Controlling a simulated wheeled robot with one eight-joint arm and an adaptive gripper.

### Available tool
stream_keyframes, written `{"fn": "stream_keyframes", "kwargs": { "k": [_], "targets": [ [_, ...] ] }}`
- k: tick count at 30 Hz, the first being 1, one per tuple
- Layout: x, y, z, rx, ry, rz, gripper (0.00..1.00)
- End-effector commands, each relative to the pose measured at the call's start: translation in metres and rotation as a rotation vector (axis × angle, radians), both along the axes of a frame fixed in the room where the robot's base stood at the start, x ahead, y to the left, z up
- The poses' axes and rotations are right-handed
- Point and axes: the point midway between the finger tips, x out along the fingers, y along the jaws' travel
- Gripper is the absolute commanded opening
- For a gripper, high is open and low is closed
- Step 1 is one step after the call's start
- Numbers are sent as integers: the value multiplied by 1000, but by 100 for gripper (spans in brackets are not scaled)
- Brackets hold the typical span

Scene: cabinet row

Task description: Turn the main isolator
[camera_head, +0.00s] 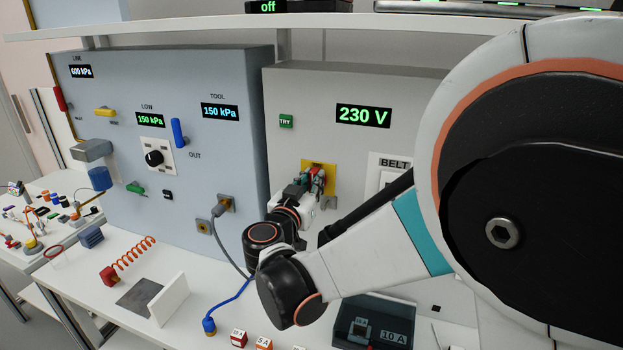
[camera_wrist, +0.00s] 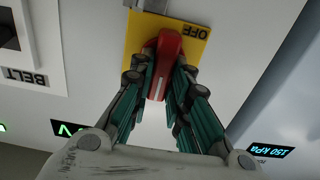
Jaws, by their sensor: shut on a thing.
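The main isolator is a red handle (camera_wrist: 166,62) on a yellow plate (camera_wrist: 188,28) marked OFF in the wrist view. In the head view the yellow plate (camera_head: 330,172) is on the grey cabinet's front, below a 230 V display (camera_head: 363,115). My gripper (camera_wrist: 163,84) is shut on the red handle, with one finger on each side of it. In the head view my gripper (camera_head: 314,183) reaches the plate, and it hides most of the handle. The plate's other markings are hidden.
A switch labelled BELT (camera_head: 394,163) is right of the isolator, close to my arm. The blue-grey cabinet (camera_head: 90,145) with knobs and valves stands left. Below, the white bench holds a blue plug (camera_head: 209,325), small labelled blocks and a dark 10 A box (camera_head: 375,308).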

Motion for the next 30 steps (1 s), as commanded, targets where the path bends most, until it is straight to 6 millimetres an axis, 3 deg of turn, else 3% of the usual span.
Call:
{"fn": "stream_keyframes", "kwargs": {
  "k": [14,30],
  "targets": [
    [1,2,0,-112,41,0,0],
    [2,6,-2,-567,205,1,0]
  ]
}}
